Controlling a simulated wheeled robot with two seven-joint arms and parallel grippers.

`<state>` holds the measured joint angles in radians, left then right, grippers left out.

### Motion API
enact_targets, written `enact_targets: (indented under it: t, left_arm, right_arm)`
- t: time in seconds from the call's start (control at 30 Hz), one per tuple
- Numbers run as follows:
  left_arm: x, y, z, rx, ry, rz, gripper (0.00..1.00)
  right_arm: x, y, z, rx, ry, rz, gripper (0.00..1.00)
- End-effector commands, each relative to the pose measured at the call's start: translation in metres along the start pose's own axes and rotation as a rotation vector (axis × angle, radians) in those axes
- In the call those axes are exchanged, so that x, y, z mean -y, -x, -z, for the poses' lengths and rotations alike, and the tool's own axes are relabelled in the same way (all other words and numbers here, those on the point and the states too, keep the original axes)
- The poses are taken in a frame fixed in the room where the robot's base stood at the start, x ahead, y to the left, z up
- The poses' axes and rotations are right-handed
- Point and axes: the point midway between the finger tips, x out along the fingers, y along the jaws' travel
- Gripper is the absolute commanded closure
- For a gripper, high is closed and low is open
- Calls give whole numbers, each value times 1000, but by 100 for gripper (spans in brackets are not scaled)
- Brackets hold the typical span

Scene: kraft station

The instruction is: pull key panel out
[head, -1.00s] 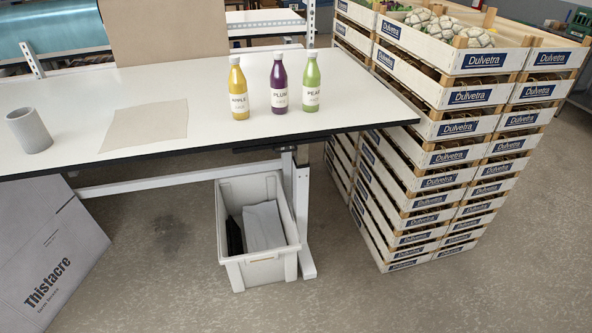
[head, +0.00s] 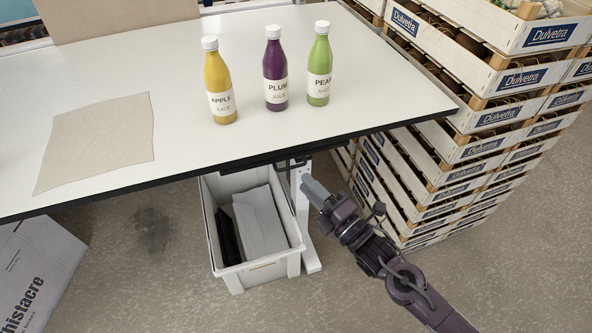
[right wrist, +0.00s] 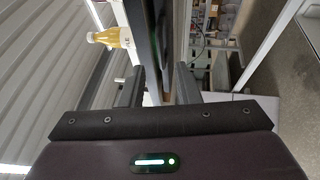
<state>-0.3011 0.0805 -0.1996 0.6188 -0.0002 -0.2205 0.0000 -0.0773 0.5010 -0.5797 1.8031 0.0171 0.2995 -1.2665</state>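The key panel appears to be the dark flat unit (head: 268,164) under the front edge of the white table, near its right leg; little of it shows in the head view. My right gripper (head: 309,184) is just below and in front of that edge, right of the panel. In the right wrist view my right gripper (right wrist: 158,85) has its two grey fingers apart with a gap between them. The dark table edge (right wrist: 142,35) and a dark strip beside it lie ahead of that gap. Contact cannot be told. My left gripper is not in view.
Apple, plum and pear juice bottles (head: 276,75) stand on the white table (head: 180,70) beside a brown sheet (head: 98,142). A grey bin (head: 285,268) stands below. Stacked crates (head: 420,180) rise to the right. A carton (head: 35,270) is at lower left.

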Motion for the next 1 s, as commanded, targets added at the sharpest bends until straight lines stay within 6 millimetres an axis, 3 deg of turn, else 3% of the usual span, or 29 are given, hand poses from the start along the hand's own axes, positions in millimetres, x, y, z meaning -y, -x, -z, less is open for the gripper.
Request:
enact_targets:
  t: [0.1, 0.3, 0.67, 0.9, 1.0]
  left_arm:
    - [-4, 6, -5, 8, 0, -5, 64]
    - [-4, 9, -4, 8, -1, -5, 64]
    - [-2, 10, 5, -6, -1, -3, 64]
    - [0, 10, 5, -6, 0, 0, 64]
    - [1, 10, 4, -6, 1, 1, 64]
  right_arm:
    - [-3, -23, -1, 1, -3, -3, 70]
    - [-1, -46, -1, 2, -2, 0, 70]
    - [1, -52, 0, 1, -3, 2, 70]
    - [1, -52, -1, 2, -3, 3, 100]
    - [1, -52, -1, 2, -3, 3, 100]
